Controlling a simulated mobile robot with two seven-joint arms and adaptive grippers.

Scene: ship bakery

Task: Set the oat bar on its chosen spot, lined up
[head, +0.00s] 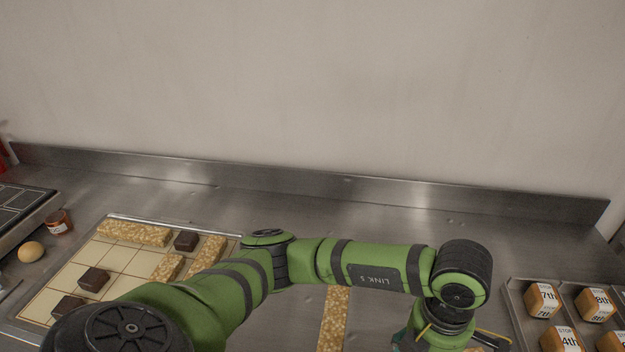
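A long oat bar (333,322) lies on the steel counter at the bottom centre; my arm hides its far end and the frame cuts off its near end. A cream board with a grid (125,262) lies at the left. On it are a long oat bar (134,232) along the far edge, a second bar (208,252) and a short bar (167,267), plus dark brown blocks (93,279). My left arm crosses in front and covers the board's near right part. Its wrist goes down past the bottom edge at centre right, so the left gripper is out of frame. My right gripper is not seen.
A metal tray (513,300) at the right holds several numbered tan cubes (541,298). A small jar (59,222), a round bun (31,252) and a dark-topped appliance (22,208) stand at the left. The counter behind my arm is clear up to the wall.

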